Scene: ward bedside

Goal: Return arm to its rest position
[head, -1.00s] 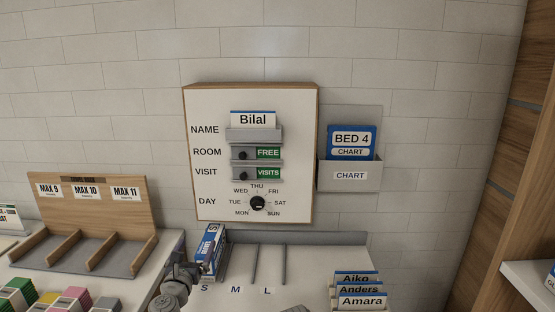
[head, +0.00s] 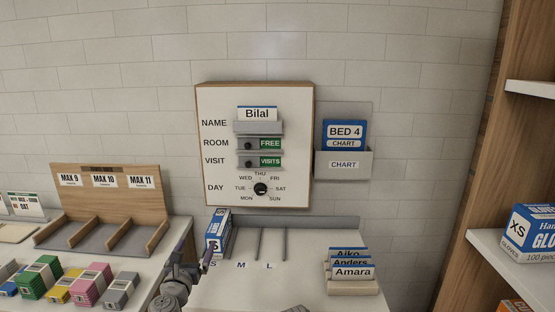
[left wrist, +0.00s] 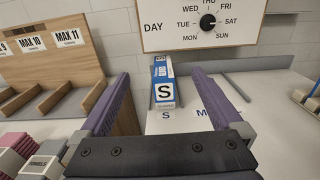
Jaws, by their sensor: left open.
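My left gripper (head: 194,262) is at the left edge of the white table in the head view, near the front of a blue and white box marked S (head: 218,233). In the left wrist view its two purple fingers are spread wide with nothing held between them. The S box (left wrist: 163,88) stands upright beyond the fingertips, on the S place of the table, apart from the fingers. My right gripper is not in view.
A whiteboard (head: 222,170) with a Bilal card hangs on the wall, beside a chart holder (head: 343,165). Name cards (head: 352,272) stand at the right of the table. A wooden divider rack (head: 110,205) and several coloured boxes lie left. A glove box (head: 535,235) is on the right shelf.

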